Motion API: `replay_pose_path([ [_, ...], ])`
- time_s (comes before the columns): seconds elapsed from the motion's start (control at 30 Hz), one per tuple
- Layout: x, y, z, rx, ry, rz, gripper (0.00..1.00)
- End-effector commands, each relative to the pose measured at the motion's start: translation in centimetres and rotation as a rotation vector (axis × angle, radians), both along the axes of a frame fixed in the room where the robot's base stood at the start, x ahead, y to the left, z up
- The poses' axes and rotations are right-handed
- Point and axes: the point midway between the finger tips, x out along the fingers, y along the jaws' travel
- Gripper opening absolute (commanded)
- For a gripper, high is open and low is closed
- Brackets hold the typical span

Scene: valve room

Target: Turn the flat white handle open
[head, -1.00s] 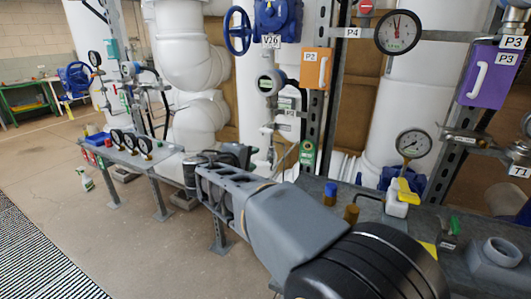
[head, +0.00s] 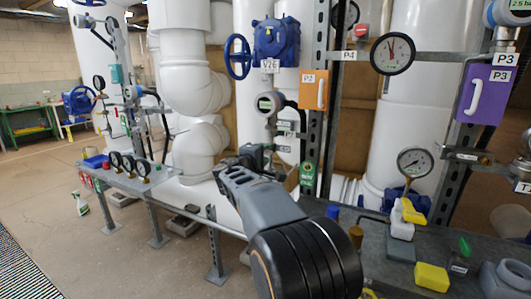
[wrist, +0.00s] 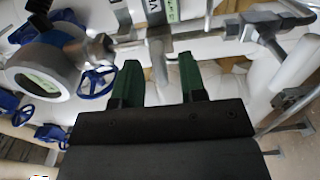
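My gripper (wrist: 160,80) is open, its two green fingertips apart with no object visible between them. In the head view my gripper (head: 256,154) is in front of the pipework below the round transmitter, and my arm hides part of that area. In the wrist view a metal valve fitting (wrist: 158,52) on a pipe lies just beyond the fingertips. I cannot single out the flat white handle with certainty; it may be at this fitting, partly hidden by my gripper.
The round transmitter (head: 268,104) hangs above my gripper. An orange box (head: 313,90) and a steel upright are to its right. A blue handwheel (head: 238,57) is above left. A grey bench (head: 440,245) with a yellow block (head: 432,277) is at right.

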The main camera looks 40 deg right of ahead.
Motion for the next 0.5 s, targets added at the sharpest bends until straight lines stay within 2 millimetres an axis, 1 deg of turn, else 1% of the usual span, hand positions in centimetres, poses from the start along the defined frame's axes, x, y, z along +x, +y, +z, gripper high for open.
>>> replay_pose_path([
  [0.03,0.3,-0.5,0.0,0.0,0.001,-0.001,0.38],
  [0.2,0.8,-1.5,0.0,0.0,0.0,-0.001,0.38],
  [0.5,0.9,-1.7,0.0,0.001,0.0,0.001,0.38],
])
